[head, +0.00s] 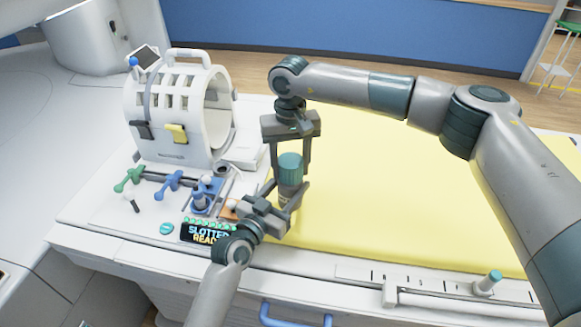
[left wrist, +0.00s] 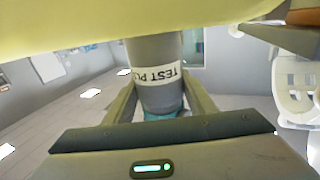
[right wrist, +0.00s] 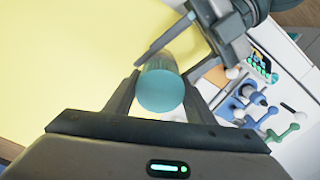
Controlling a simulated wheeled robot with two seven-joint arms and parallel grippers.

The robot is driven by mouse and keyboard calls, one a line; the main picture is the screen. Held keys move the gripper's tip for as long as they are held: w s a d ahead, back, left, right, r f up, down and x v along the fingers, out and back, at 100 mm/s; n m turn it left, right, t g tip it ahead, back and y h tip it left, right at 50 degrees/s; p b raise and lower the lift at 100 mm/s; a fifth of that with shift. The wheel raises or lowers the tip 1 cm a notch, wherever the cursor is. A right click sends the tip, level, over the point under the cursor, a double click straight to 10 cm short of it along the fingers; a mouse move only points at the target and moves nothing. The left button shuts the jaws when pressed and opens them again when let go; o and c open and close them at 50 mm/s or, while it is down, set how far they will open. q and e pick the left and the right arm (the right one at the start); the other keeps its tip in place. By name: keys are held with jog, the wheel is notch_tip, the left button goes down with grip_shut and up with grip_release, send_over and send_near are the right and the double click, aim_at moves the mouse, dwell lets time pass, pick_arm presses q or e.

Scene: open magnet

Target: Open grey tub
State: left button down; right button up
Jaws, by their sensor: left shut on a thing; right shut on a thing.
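The grey tub (head: 289,189) stands upright above the near left part of the yellow mat (head: 400,190), with its teal lid (head: 290,165) on top. No gap shows between lid and body. My left gripper (head: 284,203) is shut on the grey body from the near side. In the left wrist view the body (left wrist: 158,92) sits between its fingers, its label reading "TEST PU" upside down, partly cut off. My right gripper (head: 289,172) points down and is shut on the teal lid, which also shows between its fingers in the right wrist view (right wrist: 160,88).
A white ring-shaped scanner model (head: 165,110) stands left of the grippers. Green (head: 130,178) and blue (head: 170,184) handles and a lit "SLOTTED READY" display (head: 208,231) lie in front of it. The yellow mat is clear to the right.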

aim_at(290, 160)
jog(key=shift+r, duration=0.65)
jog(key=shift+r, duration=0.15)
jog(key=shift+r, duration=2)
pick_arm(q)
jog(key=c, duration=0.7)
grip_release()
pick_arm(e)
jog(key=shift+f, duration=0.1)
pick_arm(q)
jog(key=b+v, duration=0.3)
jog(key=v, duration=0.9)
pick_arm(e)
notch_tip(290, 160, down, 3)
jog(key=shift+r, duration=0.1)
